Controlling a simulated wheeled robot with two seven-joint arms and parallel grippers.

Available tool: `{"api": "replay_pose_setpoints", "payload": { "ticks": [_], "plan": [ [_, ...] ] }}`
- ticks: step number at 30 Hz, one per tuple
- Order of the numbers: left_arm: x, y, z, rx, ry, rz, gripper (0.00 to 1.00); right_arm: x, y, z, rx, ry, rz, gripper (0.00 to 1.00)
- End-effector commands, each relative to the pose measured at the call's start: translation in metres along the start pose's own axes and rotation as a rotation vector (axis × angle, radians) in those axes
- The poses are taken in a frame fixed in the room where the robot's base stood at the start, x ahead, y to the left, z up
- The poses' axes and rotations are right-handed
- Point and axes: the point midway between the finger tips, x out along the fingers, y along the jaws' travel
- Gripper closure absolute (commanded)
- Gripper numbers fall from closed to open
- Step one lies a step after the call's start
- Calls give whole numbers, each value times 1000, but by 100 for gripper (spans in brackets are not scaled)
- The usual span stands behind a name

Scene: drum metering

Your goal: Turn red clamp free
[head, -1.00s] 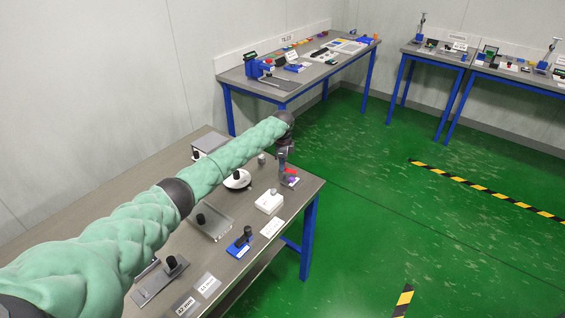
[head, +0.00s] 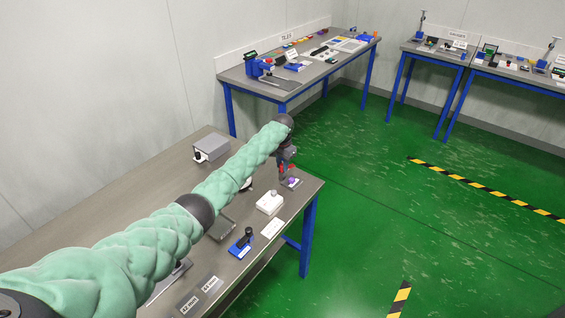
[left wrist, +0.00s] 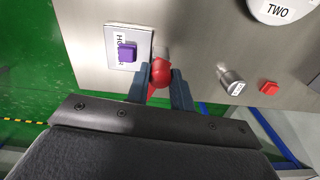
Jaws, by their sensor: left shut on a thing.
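The red clamp (left wrist: 161,74) shows in the left wrist view as a rounded red part between the fingers, beside a plate with a purple block. In the head view a bit of its red (head: 282,168) shows at the bench's far right corner, partly hidden by my gripper. My left gripper (left wrist: 160,88) is shut on the red clamp, one finger on each side of it; it also shows in the head view (head: 287,166). The clamp's lower part is hidden between the fingers. My right gripper is not in view.
A purple block (left wrist: 127,53) sits on a labelled plate (left wrist: 115,32). A labelled metal cylinder (left wrist: 231,82) and a red square (left wrist: 269,88) lie to the right. Green floor lies beyond.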

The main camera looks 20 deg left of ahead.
Motion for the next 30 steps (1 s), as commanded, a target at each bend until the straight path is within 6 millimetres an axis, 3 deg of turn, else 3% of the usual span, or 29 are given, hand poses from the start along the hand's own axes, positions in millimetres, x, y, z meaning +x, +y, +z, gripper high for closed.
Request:
{"api": "replay_pose_setpoints", "payload": {
  "ticks": [12, 20, 30],
  "plan": [
    [-2, 0, 0, -279, 1, 0, 100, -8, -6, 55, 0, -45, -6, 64],
    [-1, -1, 0, -352, 2, -1, 100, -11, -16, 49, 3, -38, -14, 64],
    [-1, -1, 0, -368, 2, -1, 100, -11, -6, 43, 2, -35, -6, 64]
  ]
}}
